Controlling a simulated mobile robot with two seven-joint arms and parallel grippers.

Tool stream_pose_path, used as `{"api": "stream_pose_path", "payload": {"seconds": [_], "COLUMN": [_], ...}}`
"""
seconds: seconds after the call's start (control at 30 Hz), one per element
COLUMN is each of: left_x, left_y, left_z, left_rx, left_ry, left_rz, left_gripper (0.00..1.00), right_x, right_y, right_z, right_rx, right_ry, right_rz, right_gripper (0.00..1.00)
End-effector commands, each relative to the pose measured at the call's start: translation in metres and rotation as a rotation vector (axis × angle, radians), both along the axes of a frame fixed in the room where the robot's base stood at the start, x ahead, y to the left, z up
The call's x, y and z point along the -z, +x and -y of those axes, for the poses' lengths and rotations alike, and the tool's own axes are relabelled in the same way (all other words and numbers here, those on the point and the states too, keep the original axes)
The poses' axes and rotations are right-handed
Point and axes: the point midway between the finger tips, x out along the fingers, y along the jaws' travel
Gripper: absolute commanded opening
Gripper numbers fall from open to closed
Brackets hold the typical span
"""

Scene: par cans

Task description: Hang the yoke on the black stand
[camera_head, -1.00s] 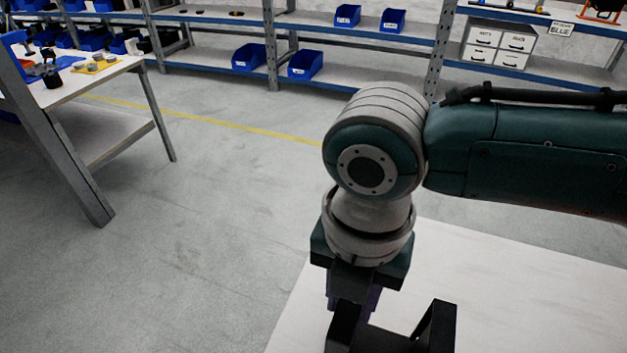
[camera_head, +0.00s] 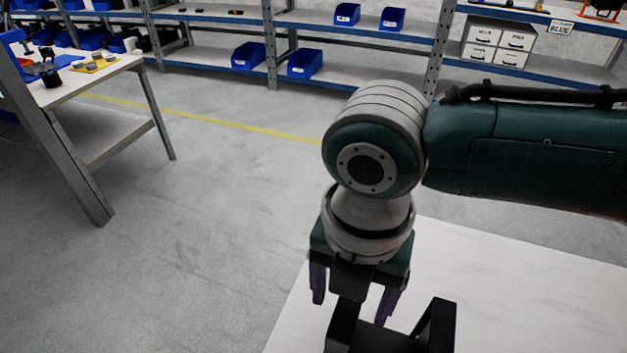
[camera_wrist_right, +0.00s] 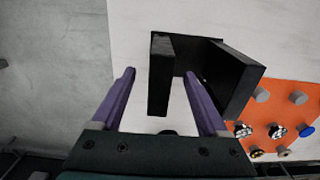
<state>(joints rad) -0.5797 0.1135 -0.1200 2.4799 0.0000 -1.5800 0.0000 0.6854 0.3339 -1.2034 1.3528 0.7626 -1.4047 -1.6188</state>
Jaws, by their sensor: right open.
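A black U-shaped piece with two upright plates stands on the white table, in the head view (camera_head: 436,325) and the right wrist view (camera_wrist_right: 240,78). I cannot tell the yoke from the black stand here; both are black and may overlap. My right gripper (camera_head: 352,309) points down over the left upright. In the right wrist view its purple fingers (camera_wrist_right: 160,73) are spread, one on each side of the left plate (camera_wrist_right: 160,85), with gaps on both sides. The lower part of the black piece is cut off by the head view's edge. My left gripper is not in view.
The white table (camera_head: 500,270) is bare right of the black piece. An orange board (camera_wrist_right: 290,112) with grey pegs and small parts lies at the right in the wrist view. A workbench (camera_head: 95,85) stands at left, shelves (camera_head: 390,50) at the back.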

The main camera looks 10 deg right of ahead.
Motion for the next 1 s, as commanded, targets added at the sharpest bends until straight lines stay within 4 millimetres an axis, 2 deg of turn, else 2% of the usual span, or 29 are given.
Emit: {"api": "stream_pose_path", "payload": {"seconds": [0.27,0.7,0.83,1.0], "left_x": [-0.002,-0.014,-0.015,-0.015], "left_y": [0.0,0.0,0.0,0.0], "left_z": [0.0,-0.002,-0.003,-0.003], "left_rx": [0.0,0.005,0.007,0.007], "left_ry": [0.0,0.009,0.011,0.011], "left_rz": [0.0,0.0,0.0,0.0], "left_gripper": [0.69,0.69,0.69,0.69], "right_x": [-0.005,-0.084,-0.096,-0.1], "right_y": [0.0,0.001,0.001,0.0], "right_z": [0.0,0.0,0.0,0.0], "right_rx": [0.0,-0.001,0.0,0.001], "right_ry": [0.001,0.001,0.001,-0.001], "right_rz": [0.001,0.004,0.002,0.001], "right_gripper": [0.77,0.77,0.77,0.77]}}
